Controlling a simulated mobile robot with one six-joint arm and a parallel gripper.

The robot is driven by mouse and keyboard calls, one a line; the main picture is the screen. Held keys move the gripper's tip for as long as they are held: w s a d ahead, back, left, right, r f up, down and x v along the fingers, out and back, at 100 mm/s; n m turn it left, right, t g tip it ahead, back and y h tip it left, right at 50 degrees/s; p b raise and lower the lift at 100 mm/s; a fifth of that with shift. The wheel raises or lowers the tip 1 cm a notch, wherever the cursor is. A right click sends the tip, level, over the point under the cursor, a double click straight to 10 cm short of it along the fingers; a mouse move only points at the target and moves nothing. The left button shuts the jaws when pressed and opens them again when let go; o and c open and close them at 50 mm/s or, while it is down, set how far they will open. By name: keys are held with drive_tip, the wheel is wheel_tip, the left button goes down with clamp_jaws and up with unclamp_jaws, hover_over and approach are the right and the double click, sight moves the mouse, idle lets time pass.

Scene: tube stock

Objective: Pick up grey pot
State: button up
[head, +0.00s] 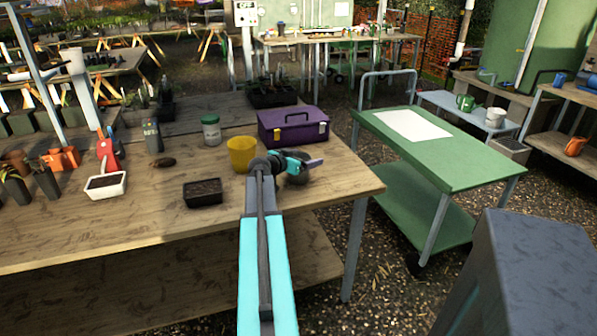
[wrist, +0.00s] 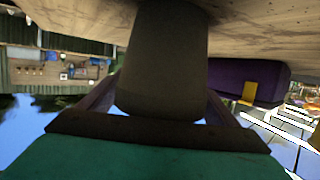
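The grey pot (head: 297,179) stands near the right end of the wooden table, partly hidden behind my gripper (head: 312,164). In the wrist view the grey pot (wrist: 163,60) fills the middle, between the two fingers of my gripper (wrist: 162,95). One finger shows on each side, close against the pot's edges. I cannot tell whether they press on it. In this upside-down view the pot meets the table at the top, so it seems to rest on it.
A yellow pot (head: 241,154) stands just left of my gripper. A purple toolbox (head: 293,126) is close behind; a black tray (head: 203,192) lies front left. A green cart (head: 455,150) with a white sheet (head: 412,125) stands right, past a gap.

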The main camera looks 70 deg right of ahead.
drive_tip(key=c, duration=0.7)
drive_tip(key=shift+o, duration=0.2)
drive_tip(key=shift+r, duration=0.2)
drive_tip(key=shift+r+b, duration=0.3)
drive_tip(key=shift+r, duration=0.85)
drive_tip(key=s+a+r+b, duration=0.1)
drive_tip(key=a+b, duration=0.1)
drive_tip(key=a, duration=0.6)
drive_tip(key=s+a+r+b, duration=0.1)
drive_tip(key=a, duration=0.6)
drive_tip(key=shift+s+a+r+b, duration=0.15)
drive_tip(key=shift+s+a+b, duration=0.15)
drive_tip(key=shift+a+b, duration=0.1)
